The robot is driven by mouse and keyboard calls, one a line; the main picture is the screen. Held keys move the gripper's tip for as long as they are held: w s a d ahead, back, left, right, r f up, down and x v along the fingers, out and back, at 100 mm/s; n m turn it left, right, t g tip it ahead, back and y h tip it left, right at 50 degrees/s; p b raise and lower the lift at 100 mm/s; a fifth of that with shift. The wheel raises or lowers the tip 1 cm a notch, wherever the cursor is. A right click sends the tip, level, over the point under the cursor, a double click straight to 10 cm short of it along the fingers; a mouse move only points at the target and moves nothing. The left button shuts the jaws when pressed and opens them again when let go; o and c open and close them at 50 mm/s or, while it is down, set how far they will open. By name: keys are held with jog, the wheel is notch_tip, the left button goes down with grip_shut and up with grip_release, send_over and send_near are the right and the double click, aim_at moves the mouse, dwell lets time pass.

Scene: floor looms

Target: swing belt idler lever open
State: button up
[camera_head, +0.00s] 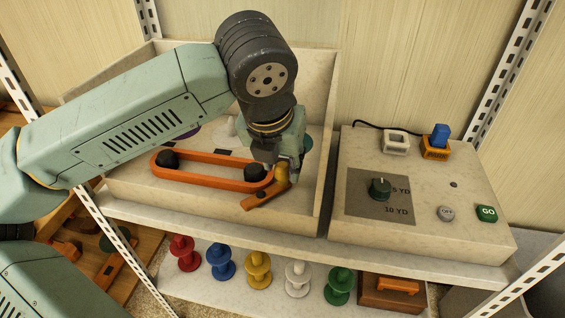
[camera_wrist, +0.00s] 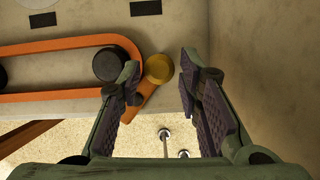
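The belt idler lever (camera_head: 262,199) is a short orange arm with a yellow round knob (camera_head: 281,173) at one end, by the right end of an orange belt (camera_head: 205,179). The belt loops around two black pulleys (camera_head: 168,160). My gripper (camera_head: 293,172) is over the knob from above. In the wrist view the gripper (camera_wrist: 160,68) is open, with the knob (camera_wrist: 158,68) between the finger lines, nearer the left finger. The left finger partly covers the lever (camera_wrist: 144,96). Whether a finger touches the knob cannot be told.
The belt lies in a pale open box (camera_head: 327,150) whose right wall is close to my gripper. A control panel (camera_head: 455,185) with a dial, OFF and GO buttons stands to the right. Coloured spools (camera_head: 259,270) stand on the shelf below.

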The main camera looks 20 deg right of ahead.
jog(key=shift+x, duration=1.15)
jog(key=shift+c, duration=0.6)
grip_shut()
